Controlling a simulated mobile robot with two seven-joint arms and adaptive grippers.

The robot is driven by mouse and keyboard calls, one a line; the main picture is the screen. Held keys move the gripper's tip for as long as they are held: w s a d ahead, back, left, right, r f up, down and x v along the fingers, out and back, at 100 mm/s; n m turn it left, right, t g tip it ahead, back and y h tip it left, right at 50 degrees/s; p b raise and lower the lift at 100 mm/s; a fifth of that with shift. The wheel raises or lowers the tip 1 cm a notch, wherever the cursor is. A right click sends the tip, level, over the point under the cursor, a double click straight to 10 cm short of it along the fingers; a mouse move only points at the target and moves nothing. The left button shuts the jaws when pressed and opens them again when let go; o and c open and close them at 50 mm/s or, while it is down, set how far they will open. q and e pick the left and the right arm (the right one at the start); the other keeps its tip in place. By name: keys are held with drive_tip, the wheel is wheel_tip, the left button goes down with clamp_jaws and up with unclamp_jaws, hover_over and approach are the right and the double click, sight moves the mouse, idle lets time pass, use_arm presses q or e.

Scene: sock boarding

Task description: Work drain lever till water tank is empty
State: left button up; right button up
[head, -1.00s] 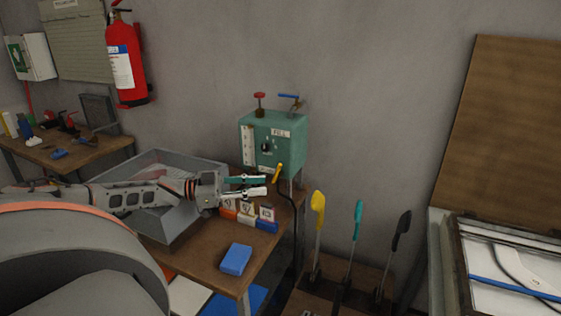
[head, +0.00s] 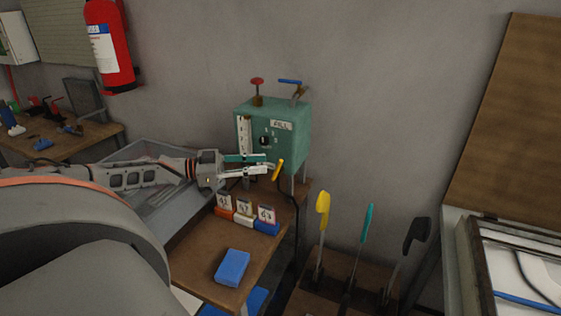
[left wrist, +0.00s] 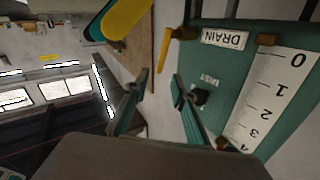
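The water tank (head: 284,125) is a green box on a stand at the back of the bench, with a red knob and a blue handle on top. The yellow drain lever (head: 277,171) hangs at its lower front. In the left wrist view the lever (left wrist: 164,50) sits beside the DRAIN label (left wrist: 224,39) and a white scale (left wrist: 272,95); I cannot read a water level. My left gripper (head: 266,164) is just left of the lever in the head view. Its fingers (left wrist: 157,105) are apart and empty, with the lever beyond them. My right gripper is out of view.
A grey metal tray (head: 180,205) lies under my left arm. Small numbered blocks (head: 245,211) and a blue block (head: 232,266) are on the bench. Yellow, teal and black-handled levers (head: 322,211) stand to the right. A black hose runs below the tank.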

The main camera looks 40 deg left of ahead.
sight(281, 162)
use_arm(q)
drive_tip(key=shift+b+x, duration=0.55)
drive_tip(key=shift+x, duration=3.1)
clamp_jaws()
